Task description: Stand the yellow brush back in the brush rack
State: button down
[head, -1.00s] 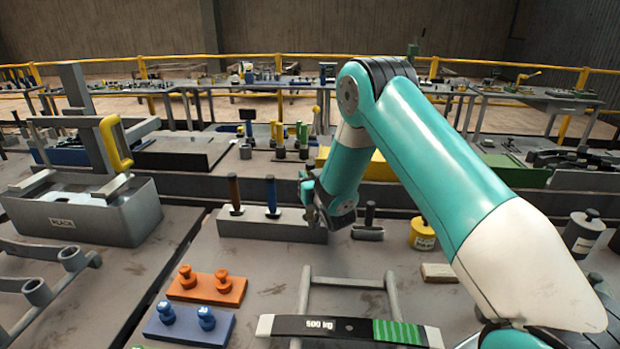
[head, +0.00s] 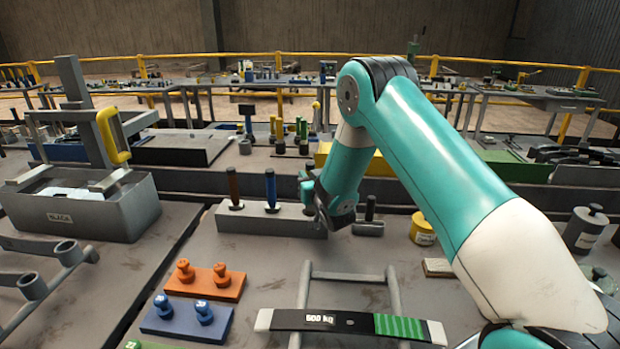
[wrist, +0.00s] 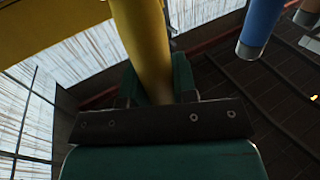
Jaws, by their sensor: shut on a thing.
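The brush rack (head: 262,221) is a low grey block on the bench at centre left in the head view. A brown-handled brush (head: 233,187) and a blue-handled brush (head: 271,190) stand upright in it. My gripper (head: 325,208) is at the rack's right end, pointing down. In the wrist view its teal fingers are shut on the yellow brush (wrist: 143,40), seen as a thick yellow handle. The blue brush (wrist: 261,25) also shows there at the upper right, apart from the yellow one. In the head view the yellow brush is hidden, so I cannot tell whether it touches the rack.
A small grey holder with a black handle (head: 370,210) stands close right of my gripper, with a yellow can (head: 422,230) beyond. Orange (head: 206,284) and blue (head: 188,320) knob blocks and a strapped frame (head: 350,325) lie nearer. A grey bin (head: 85,215) is at left.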

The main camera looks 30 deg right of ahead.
aim_at(312, 165)
jog(key=shift+f+b, duration=1.3)
jog(key=shift+f, duration=0.05)
jog(key=shift+c, duration=1.7)
grip_release()
jog(key=shift+r, duration=0.15)
jog(key=shift+r+p, duration=2.35)
jog(key=shift+r, duration=1.05)
